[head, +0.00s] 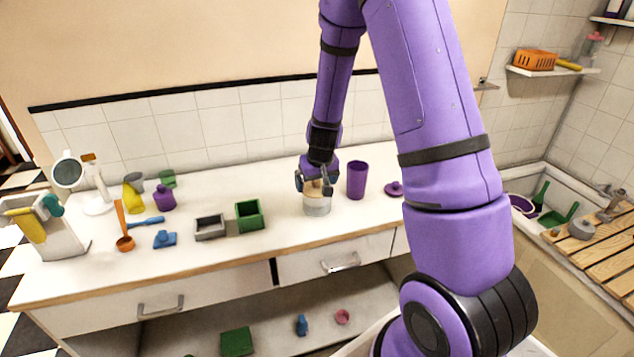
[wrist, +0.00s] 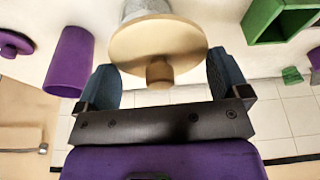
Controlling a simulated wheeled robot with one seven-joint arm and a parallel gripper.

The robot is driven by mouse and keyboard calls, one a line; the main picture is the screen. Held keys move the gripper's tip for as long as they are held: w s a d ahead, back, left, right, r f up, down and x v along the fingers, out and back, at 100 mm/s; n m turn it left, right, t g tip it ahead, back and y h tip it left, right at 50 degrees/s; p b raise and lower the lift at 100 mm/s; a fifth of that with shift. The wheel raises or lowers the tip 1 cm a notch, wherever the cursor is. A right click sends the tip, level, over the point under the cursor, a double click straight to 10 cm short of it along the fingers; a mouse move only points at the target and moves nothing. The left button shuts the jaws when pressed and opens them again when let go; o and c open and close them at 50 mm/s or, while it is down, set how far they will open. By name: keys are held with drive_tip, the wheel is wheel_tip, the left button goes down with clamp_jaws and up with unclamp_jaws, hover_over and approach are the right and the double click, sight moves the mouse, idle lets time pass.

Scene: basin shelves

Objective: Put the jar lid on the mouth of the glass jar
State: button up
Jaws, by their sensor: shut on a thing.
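The jar lid (wrist: 135,48) is a pale wooden disc with a round knob. My gripper (wrist: 160,62) is shut on it, with one dark finger at each side of the disc. In the head view my gripper (head: 315,182) points down over the counter. The glass jar (head: 317,207) stands upright on the counter directly below it, pale and greyish. In the wrist view a part of the jar (wrist: 146,8) shows beyond the lid's edge. The lid covers the jar's mouth from view. I cannot tell whether the lid touches the rim.
A purple cup (head: 356,181) stands close to the jar's right, and a purple knobbed piece (head: 394,189) lies further right. A green box (head: 249,216) and a grey tray (head: 210,228) stand to the left. Several utensils crowd the counter's left end. A sink lies at right.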

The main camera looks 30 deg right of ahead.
drive_tip(key=w+d+f, duration=0.3)
drive_tip(key=w+f, duration=0.1)
drive_tip(key=w, duration=0.1)
drive_tip(key=shift+d, duration=0.3)
drive_tip(key=shift+s+f, duration=0.1)
drive_tip(key=shift+f, duration=0.55)
drive_tip(key=shift+c, duration=0.4)
drive_tip(key=o, duration=0.6)
drive_tip(key=v, duration=1.3)
drive_tip(key=shift+w+r, duration=0.15)
drive_tip(key=shift+w, duration=0.1)
drive_tip(key=s+a+r+n+t+y, duration=0.1)
drive_tip(key=s+a+r, duration=0.45)
drive_tip(key=r, duration=0.25)
drive_tip(key=s+a+r+y, duration=0.1)
drive_tip(key=s+a+r, duration=0.3)
drive_tip(key=s+r, duration=0.3)
drive_tip(key=s+a+r, duration=0.2)
drive_tip(key=s+r, duration=0.2)
drive_tip(key=s, duration=0.5)
drive_tip(key=s+a+r+n+h, duration=0.1)
drive_tip(key=s+a+r, duration=0.2)
drive_tip(key=s, duration=0.6)
drive_tip(key=shift+s+r+t, duration=0.25)
drive_tip(key=shift+r+t, duration=0.15)
drive_tip(key=shift+r, duration=0.25)
